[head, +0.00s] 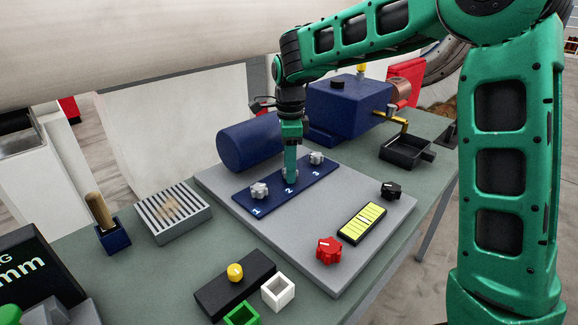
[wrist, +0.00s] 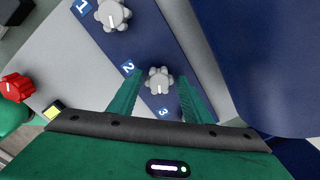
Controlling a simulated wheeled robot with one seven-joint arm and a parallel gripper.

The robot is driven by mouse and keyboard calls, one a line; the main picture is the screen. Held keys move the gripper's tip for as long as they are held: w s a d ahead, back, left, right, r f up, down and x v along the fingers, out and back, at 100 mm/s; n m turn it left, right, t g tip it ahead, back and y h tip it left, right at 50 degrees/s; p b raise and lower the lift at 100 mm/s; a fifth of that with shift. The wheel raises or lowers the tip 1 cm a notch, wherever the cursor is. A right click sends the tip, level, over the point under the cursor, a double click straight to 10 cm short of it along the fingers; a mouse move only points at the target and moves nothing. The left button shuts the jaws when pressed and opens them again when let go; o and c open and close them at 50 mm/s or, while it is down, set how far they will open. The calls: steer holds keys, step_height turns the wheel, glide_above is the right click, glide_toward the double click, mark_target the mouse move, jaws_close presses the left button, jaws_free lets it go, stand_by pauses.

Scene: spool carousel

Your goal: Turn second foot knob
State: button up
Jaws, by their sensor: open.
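The second foot knob (wrist: 159,81) is a light grey lobed knob with a white pointer line, beside the label 2 on the blue plate (head: 243,205). In the wrist view it lies between the two green fingers of my gripper (wrist: 158,84), which are apart on either side of it. I cannot tell whether they touch it. In the head view my gripper (head: 290,178) points down over label 2 and mostly hides this knob. Foot knob 1 (head: 259,190) is to the left and also shows in the wrist view (wrist: 113,14). Foot knob 3 (head: 317,157) is to the right.
A dark blue cylinder (head: 247,147) and a blue machine box (head: 345,105) stand close behind the plate. A red knob (head: 329,250), a black knob (head: 391,190) and a yellow level gauge (head: 361,223) are in front. The grey base (head: 280,235) has clear space before the plate.

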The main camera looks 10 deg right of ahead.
steer(key=c, duration=1.1)
steer(key=shift+o, duration=0.2)
